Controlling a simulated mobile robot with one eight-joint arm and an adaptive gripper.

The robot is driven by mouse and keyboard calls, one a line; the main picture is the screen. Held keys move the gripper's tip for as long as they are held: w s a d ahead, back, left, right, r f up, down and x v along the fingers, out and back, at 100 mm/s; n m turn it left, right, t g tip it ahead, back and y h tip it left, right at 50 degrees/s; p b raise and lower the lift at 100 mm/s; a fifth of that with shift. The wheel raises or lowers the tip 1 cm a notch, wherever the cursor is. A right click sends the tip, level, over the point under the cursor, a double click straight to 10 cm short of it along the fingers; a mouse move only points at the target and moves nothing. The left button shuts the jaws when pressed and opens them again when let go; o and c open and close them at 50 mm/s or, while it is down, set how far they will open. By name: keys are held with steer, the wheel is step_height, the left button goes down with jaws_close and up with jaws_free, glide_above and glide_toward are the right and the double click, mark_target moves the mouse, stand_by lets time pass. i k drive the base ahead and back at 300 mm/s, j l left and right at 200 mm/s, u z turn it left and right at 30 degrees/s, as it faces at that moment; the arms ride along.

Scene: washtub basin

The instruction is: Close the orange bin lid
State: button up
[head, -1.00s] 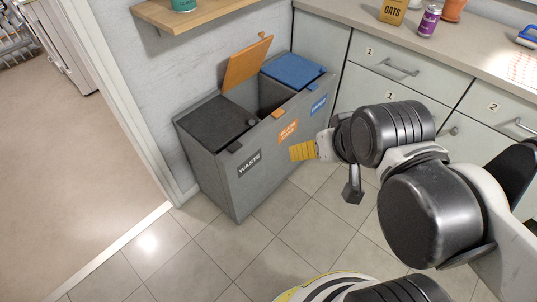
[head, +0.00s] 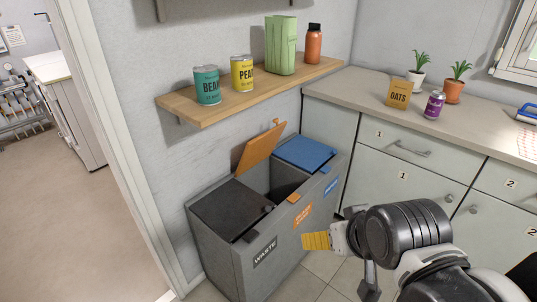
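The grey bin unit (head: 218,262) stands against the wall and has three sections. The orange lid (head: 259,149) of the middle section is raised and leans back toward the wall, leaving that section open. The black lid (head: 231,208) on the waste section and the blue lid (head: 304,152) are down. My gripper (head: 316,241) is in front of the bin unit, to the right of the WASTE label and apart from the orange lid.
A wooden shelf (head: 200,113) above the bin holds a teal can (head: 207,86), a yellow can (head: 242,73), a green container (head: 281,45) and an orange bottle (head: 314,44). Cabinets with a counter (head: 350,87) stand at the right. The doorway at the left has open floor.

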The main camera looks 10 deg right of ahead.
mark_target(256, 150)
steer(key=i+j+z, duration=0.1)
steer(key=j+z, duration=0.2)
steer(key=j, duration=0.5)
steer(key=j+z, duration=0.25)
steer(key=j, duration=0.55)
steer(key=j+z, duration=0.3)
steer(key=j, duration=0.5)
steer(key=k+j+z, duration=0.1)
steer(key=j+z, duration=0.2)
steer(key=j, duration=0.5)
steer(key=i+l+u, duration=0.1)
steer(key=l, duration=0.3)
steer(key=i+l+u, duration=0.15)
steer(key=l, duration=0.3)
steer(key=i+l+u, duration=0.1)
steer(key=i+l, duration=0.15)
steer(key=l, duration=0.2)
steer(key=i+l+u, duration=0.15)
steer(key=l, duration=0.3)
steer(key=i+l+u, duration=0.1)
steer(key=l, duration=0.4)
steer(key=i+l+u, duration=0.15)
steer(key=l, duration=0.3)
